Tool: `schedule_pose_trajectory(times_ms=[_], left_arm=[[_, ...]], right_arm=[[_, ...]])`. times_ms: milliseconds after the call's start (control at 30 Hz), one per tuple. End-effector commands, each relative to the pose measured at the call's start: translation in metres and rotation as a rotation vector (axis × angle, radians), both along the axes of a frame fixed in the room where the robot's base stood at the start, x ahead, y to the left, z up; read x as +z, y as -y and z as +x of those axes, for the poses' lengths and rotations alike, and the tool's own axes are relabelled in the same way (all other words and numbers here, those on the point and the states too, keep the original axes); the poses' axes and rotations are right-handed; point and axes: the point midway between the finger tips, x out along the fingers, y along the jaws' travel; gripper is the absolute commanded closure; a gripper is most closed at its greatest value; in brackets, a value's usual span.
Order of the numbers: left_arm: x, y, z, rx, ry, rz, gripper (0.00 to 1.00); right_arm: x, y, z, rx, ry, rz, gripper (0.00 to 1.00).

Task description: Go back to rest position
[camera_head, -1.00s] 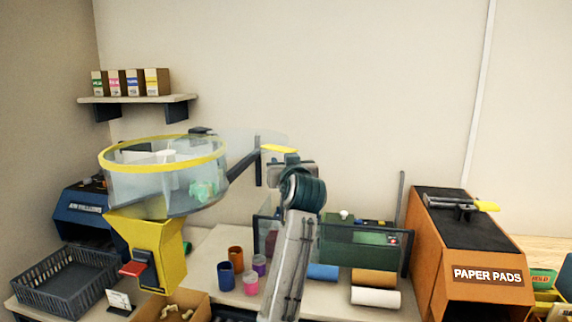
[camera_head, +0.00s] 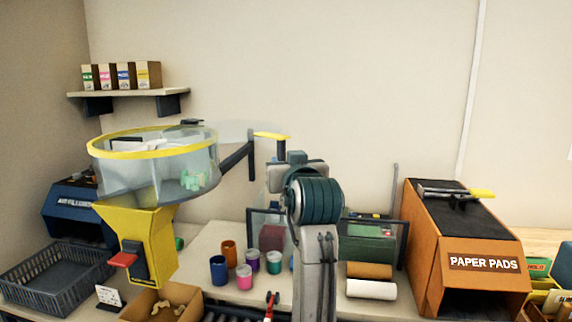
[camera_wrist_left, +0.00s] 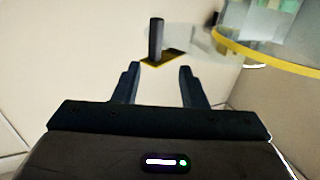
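My left arm rises from the bottom middle of the head view, with its teal wrist joint upright in front of the back of the bench. My left gripper (camera_head: 294,160) is at the top of it, small and partly hidden by the wrist, near the bracket of the clear bowl dispenser. In the left wrist view the two dark fingers (camera_wrist_left: 158,84) stand wide apart with nothing between them. A dark post on a yellow plate (camera_wrist_left: 160,58) shows beyond the fingertips. My right gripper is not in view.
The clear bowl (camera_head: 155,170) with a yellow rim stands left of my arm, over a yellow chute (camera_head: 136,235). Several cups (camera_head: 219,270) stand on the bench between. Paper rolls (camera_head: 371,290) and an orange PAPER PADS box (camera_head: 470,263) are on the right. A grey crate (camera_head: 55,278) is far left.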

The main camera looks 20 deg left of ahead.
Motion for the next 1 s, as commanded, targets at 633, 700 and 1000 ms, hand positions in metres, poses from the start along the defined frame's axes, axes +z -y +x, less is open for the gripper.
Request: schedule_pose_trajectory(times_ms=[633,700,1000], left_arm=[[-0.052,-0.007,-0.001,-0.024,-0.078,-0.014,0.62],[-0.091,-0.011,-0.005,-0.043,-0.141,-0.025,0.62],[-0.273,-0.024,-0.065,-0.161,-0.456,-0.083,0.62]], right_arm=[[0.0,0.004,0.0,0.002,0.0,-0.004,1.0],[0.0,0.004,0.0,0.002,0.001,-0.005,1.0],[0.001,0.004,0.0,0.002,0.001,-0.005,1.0]])
